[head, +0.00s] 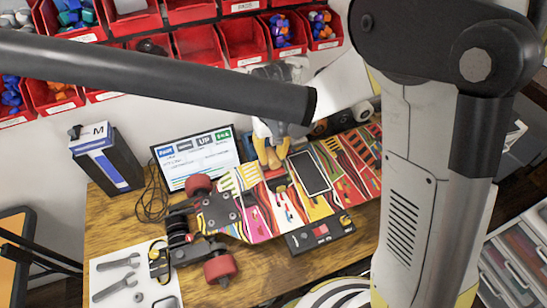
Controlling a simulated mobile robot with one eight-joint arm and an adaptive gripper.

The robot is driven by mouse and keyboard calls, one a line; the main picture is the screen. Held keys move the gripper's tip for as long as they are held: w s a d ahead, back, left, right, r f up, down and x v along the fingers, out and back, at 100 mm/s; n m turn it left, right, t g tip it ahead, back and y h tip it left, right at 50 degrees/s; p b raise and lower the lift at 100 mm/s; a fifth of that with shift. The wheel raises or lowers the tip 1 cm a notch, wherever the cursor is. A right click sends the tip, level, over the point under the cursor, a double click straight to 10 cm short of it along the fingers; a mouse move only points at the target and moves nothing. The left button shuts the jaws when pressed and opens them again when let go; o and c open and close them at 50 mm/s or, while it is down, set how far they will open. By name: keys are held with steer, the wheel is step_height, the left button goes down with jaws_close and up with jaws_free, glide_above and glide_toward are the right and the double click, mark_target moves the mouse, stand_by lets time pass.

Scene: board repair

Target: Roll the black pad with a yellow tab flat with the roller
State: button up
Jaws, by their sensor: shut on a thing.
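The skateboard (257,218) lies underside up on the wooden table, its deck covered in a colourful striped pattern. A black rectangular pad (310,172) with a pale outline lies on the middle of the deck. I cannot make out its yellow tab for certain. My gripper (270,160) points down over the deck, just left of the pad. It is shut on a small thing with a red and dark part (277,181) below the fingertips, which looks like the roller. The fingers hide most of it, and I cannot tell whether it touches the deck.
A black box with a red button (320,232) sits at the board's front edge. The truck with red wheels (219,268) is at the left. A screen (195,160) and a white-and-dark box (106,158) stand behind. A tool sheet (105,272) lies front left. Red bins line the wall.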

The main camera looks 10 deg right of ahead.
steer(key=shift+w+a+f, duration=0.1)
steer(key=shift+w+a, duration=0.05)
steer(key=shift+w, duration=0.5)
steer(key=shift+w+a, duration=0.1)
steer(key=shift+w, duration=0.55)
steer(key=shift+s+d, duration=0.15)
steer(key=shift+s, duration=0.55)
steer(key=shift+s+d, duration=0.1)
steer(key=shift+s, duration=0.55)
steer(key=shift+s+d+b, duration=0.15)
steer(key=shift+s+b, duration=0.05)
steer(key=shift+s, duration=0.5)
steer(key=shift+s+d+b, duration=0.15)
steer(key=shift+s, duration=0.55)
steer(key=shift+w+a, duration=0.15)
steer(key=shift+w, duration=0.6)
steer(key=shift+w+a, duration=0.15)
steer(key=shift+w, duration=0.55)
steer(key=shift+w+a, duration=0.25)
steer(key=shift+w, duration=1)
step_height(320, 180, up, 7)
steer(key=p, duration=0.4)
jaws_close()
